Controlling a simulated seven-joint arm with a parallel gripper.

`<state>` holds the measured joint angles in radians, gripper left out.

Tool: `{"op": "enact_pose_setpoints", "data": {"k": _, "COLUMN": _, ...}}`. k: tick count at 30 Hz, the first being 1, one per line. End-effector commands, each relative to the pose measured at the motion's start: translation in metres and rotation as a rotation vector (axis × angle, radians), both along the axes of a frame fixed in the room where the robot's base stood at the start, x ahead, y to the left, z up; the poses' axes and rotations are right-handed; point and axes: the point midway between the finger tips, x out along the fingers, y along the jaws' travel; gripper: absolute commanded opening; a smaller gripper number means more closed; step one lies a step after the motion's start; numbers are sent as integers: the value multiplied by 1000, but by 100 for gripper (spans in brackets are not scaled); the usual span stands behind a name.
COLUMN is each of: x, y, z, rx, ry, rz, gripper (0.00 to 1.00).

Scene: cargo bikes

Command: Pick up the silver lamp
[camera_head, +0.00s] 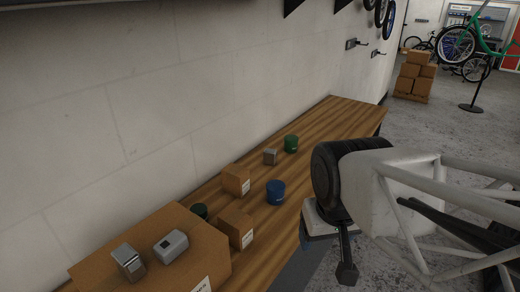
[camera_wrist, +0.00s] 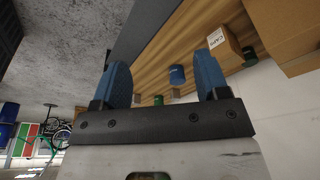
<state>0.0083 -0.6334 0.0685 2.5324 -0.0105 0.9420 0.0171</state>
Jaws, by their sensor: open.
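Three small silver-grey items show in the head view, and I cannot tell for certain which is the lamp. A shiny silver block (camera_head: 128,262) and a grey rounded device (camera_head: 171,246) sit on top of the large cardboard box. A smaller silver block (camera_head: 270,156) stands on the wooden bench beside the green cup. My gripper (camera_wrist: 163,60) is open and empty in the wrist view, its two blue fingers spread apart. In the head view it is off the bench's front edge, to the right of all three items, and largely hidden by my arm.
The wooden bench (camera_head: 340,117) runs along a white wall. It holds a large cardboard box (camera_head: 205,268), two small cartons (camera_head: 236,180) (camera_head: 235,227), a blue cup (camera_head: 275,192), a green cup (camera_head: 291,144) and another green cup (camera_head: 199,211). The far bench end is clear.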

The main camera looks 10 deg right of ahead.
Motion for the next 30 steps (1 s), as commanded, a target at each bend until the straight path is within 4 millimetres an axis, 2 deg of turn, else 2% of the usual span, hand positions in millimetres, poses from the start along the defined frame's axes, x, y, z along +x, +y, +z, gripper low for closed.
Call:
{"op": "enact_pose_setpoints", "data": {"k": 5, "x": 3, "y": 0, "z": 1, "rx": -1, "ry": 1, "rz": 4, "gripper": 68}}
{"op": "enact_pose_setpoints", "data": {"k": 11, "x": 21, "y": 0, "z": 8, "rx": -8, "ry": 10, "rz": 36, "gripper": 68}}
{"op": "enact_pose_setpoints", "data": {"k": 17, "x": 58, "y": -1, "z": 20, "rx": -22, "ry": 27, "rz": 101, "gripper": 68}}
{"op": "enact_pose_setpoints", "data": {"k": 30, "x": 166, "y": -4, "z": 38, "rx": -56, "ry": 70, "rz": 284, "gripper": 68}}
